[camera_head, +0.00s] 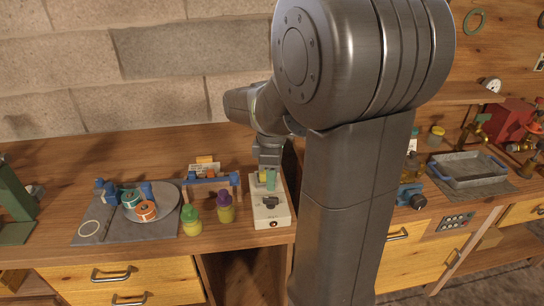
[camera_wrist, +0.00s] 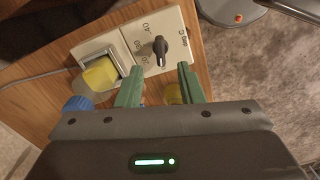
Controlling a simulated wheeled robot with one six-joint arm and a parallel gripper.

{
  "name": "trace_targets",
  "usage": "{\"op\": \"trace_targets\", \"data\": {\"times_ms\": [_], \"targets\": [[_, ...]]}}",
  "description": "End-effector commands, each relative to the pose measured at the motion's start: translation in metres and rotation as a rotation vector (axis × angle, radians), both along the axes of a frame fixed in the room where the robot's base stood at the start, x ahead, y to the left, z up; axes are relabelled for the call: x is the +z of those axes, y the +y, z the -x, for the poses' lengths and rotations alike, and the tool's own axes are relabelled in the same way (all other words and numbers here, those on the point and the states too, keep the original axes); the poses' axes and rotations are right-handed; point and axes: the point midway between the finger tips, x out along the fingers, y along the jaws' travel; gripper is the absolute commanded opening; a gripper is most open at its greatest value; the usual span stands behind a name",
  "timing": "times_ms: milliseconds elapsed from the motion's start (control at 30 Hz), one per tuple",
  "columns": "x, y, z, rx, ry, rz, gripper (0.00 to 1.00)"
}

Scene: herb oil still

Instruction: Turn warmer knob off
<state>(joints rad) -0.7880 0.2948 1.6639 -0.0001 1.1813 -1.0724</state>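The warmer is a cream box (camera_head: 270,222) near the front edge of the wooden bench. It also shows in the wrist view (camera_wrist: 172,30). Its black knob (camera_wrist: 160,48) has a pale line at its lower end in the wrist view, with small dial lettering around it, too small to read surely. The knob shows in the head view (camera_head: 269,202) too. My gripper (camera_wrist: 160,69) is open, with green fingers spread wider than the knob. The fingertips sit just below the knob in the wrist picture, one to each side. I cannot tell whether they touch the box. My gripper also shows in the head view (camera_head: 267,180).
A yellow piece (camera_wrist: 100,74) sits in a metal-framed square on the box. A green-capped jar (camera_head: 191,221) and a purple-capped jar (camera_head: 225,207) stand left of the box. A blue-ended rack (camera_head: 212,181) stands behind them. A grey tray (camera_head: 468,170) is at right.

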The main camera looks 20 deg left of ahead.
Motion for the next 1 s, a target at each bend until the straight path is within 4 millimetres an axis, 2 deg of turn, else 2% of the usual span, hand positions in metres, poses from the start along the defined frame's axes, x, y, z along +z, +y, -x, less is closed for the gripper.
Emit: {"op": "trace_targets", "data": {"times_ms": [100,200,400,1000], "targets": [[0.028,0.001,-0.001,0.000,-0.003,-0.003,0.34],[0.045,0.000,0.000,0.000,-0.003,-0.002,0.34],[0.066,0.000,0.000,0.000,-0.001,-0.001,0.34],[0.066,0.000,0.000,0.000,0.001,0.000,0.34]]}}
